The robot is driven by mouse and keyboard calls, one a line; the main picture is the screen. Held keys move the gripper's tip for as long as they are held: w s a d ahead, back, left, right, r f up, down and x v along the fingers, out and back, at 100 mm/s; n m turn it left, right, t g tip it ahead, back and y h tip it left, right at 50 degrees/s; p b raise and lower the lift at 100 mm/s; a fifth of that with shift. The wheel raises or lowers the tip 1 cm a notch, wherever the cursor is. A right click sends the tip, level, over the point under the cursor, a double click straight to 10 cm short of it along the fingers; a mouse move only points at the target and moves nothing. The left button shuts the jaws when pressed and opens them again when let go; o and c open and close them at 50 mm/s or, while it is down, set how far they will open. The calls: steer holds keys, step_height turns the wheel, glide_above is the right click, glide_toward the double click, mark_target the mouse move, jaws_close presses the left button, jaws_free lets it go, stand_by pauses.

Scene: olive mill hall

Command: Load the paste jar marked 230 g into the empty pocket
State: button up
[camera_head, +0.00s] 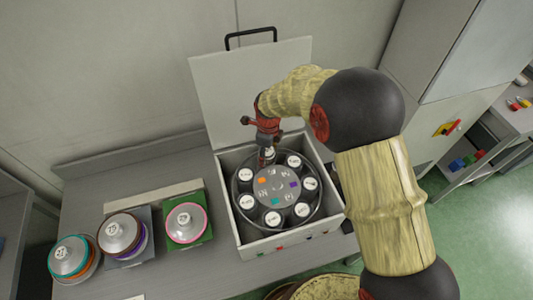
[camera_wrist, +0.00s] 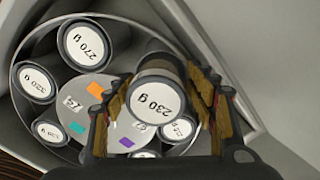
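The jar marked 230 g (camera_wrist: 158,97) has a dark body and a white lid label. It stands between the two fingers of my gripper (camera_wrist: 165,112), which look closed against its sides. In the head view my gripper (camera_head: 268,150) is at the back edge of the round carousel (camera_head: 279,185), with the jar's white top partly hidden under it. The jar is over or in the back pocket; I cannot tell whether it is seated. No other pocket looks empty. Other jars around the ring include one marked 270 g (camera_wrist: 84,43) and one at the left (camera_wrist: 35,83).
The carousel sits in an open white box with its lid (camera_head: 245,85) raised behind. Its hub has coloured squares. Left on the grey bench (camera_head: 120,185) stand stacked discs (camera_head: 120,234) and a disc on a green mat (camera_head: 186,222). A shelf with coloured blocks is at far right.

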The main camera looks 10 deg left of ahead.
steer(key=shift+o, duration=0.5)
steer(key=shift+r, duration=0.5)
steer(key=r, duration=1.1)
steer(key=shift+s+d, duration=0.15)
steer(key=shift+s, duration=0.2)
